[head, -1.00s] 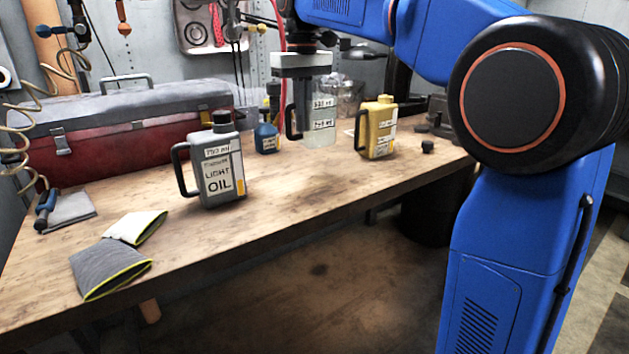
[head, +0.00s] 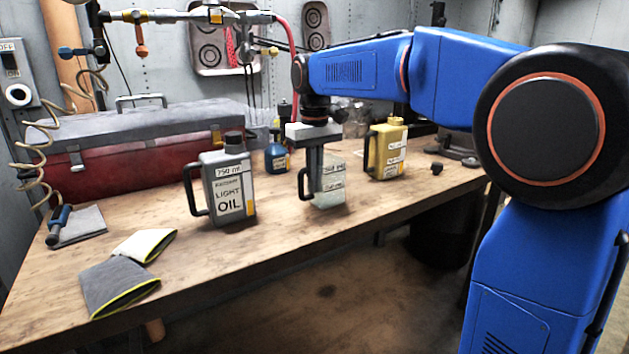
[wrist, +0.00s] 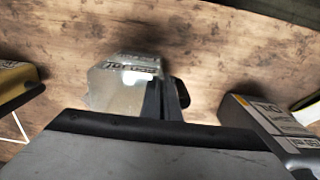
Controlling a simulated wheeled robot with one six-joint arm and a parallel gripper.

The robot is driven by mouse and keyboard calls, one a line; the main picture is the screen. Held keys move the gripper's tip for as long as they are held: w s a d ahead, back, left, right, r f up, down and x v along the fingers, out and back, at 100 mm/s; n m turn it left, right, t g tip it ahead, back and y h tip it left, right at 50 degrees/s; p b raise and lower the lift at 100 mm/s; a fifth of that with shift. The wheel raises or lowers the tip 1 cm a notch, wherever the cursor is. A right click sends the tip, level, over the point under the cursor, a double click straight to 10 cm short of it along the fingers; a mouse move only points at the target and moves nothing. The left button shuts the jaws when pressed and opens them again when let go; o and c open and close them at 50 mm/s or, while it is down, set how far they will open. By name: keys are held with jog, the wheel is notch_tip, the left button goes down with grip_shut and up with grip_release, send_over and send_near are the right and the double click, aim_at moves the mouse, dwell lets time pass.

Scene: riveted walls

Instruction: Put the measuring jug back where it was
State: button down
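The measuring jug (head: 333,184) is clear, with white labels and a dark handle on its left side. It appears upright, near the front part of the workbench (head: 300,235), between the grey oil can and the yellow can. My gripper (head: 315,188) points down at the jug, its fingers close together on the handle side, and appears shut on it. The wrist view shows the jug (wrist: 122,88) from above, with the dark fingers (wrist: 163,100) beside it. I cannot tell whether the jug's base touches the bench.
A grey light-oil can (head: 228,187) stands left of the jug, and a yellow can (head: 386,150) stands behind right. A blue bottle (head: 277,153) and a red toolbox (head: 130,148) are behind.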

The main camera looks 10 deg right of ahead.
jog(key=c, duration=2)
grip_release()
jog(key=shift+f, duration=0.1)
notch_tip(320, 180, up, 12)
jog(key=shift+r, duration=0.2)
jog(key=shift+s, duration=0.1)
jog(key=s+d+f+m+t, duration=0.1)
jog(key=s+d+f, duration=0.2)
jog(key=s+f, duration=0.6)
jog(key=s+d+f+m+t, duration=0.1)
jog(key=s+d+f, duration=0.3)
jog(key=s+f, duration=0.6)
jog(key=s+d+f+m+t, duration=0.1)
jog(key=s+d+f+t, duration=0.1)
jog(key=s+f, duration=0.7)
jog(key=shift+s+d+f+m+t, duration=0.15)
jog(key=shift+s+d, duration=0.1)
jog(key=shift+s, duration=0.3)
jog(key=shift+s+d+f+m+t, duration=0.1)
jog(key=shift+s+d, duration=0.1)
jog(key=shift+s, duration=0.4)
jog(key=shift+s+d+f+m+t, duration=0.15)
jog(key=shift+s+d, duration=0.1)
jog(key=shift+s, duration=0.3)
